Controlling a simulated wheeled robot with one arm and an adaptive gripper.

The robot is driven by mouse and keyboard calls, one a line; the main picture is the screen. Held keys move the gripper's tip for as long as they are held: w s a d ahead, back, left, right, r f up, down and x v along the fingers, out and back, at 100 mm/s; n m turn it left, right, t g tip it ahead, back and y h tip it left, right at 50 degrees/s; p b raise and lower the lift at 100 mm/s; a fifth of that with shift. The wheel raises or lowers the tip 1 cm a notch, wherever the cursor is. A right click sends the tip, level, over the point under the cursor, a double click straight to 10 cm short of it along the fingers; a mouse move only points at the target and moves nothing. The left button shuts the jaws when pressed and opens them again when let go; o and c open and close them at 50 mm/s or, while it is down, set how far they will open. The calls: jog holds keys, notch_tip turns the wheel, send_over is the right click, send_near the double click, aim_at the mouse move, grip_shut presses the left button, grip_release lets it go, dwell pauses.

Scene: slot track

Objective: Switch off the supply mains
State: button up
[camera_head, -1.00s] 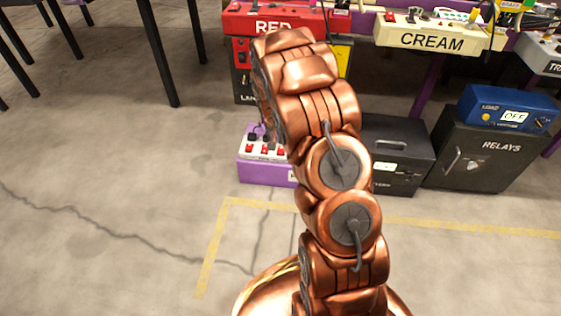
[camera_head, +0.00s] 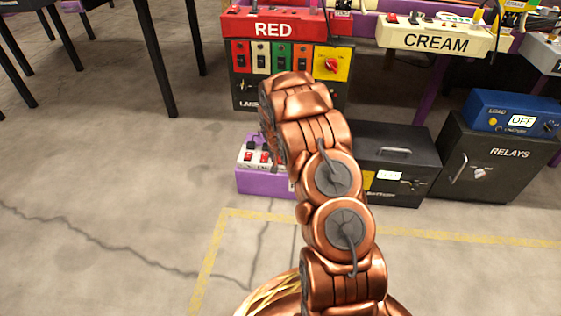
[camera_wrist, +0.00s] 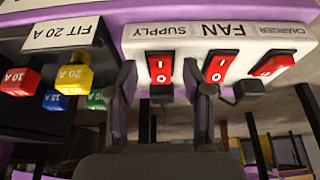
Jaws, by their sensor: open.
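In the wrist view a white switch strip (camera_wrist: 270,42) carries labels SUPPLY, FAN and CHARGER. Each label has a red rocker switch by it. The SUPPLY switch (camera_wrist: 161,72) shows I and O marks; I cannot tell which side is pressed. My gripper (camera_wrist: 163,90) is open, with one dark finger on each side of the SUPPLY switch. The right finger lies between it and the FAN switch (camera_wrist: 219,67). Contact with the switch is not clear. In the head view my arm hides the gripper and part of the purple box (camera_head: 262,181) with red switches on top.
A black box (camera_head: 400,150) and the RELAYS cabinet (camera_head: 500,175) stand right of my arm. The RED unit (camera_head: 272,28) stands behind. Floor at left is open.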

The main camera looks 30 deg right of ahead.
jog(key=shift+w+f, duration=0.1)
jog(key=shift+f, duration=0.1)
jog(key=shift+c, duration=0.4)
grip_shut()
jog(key=shift+r, duration=0.1)
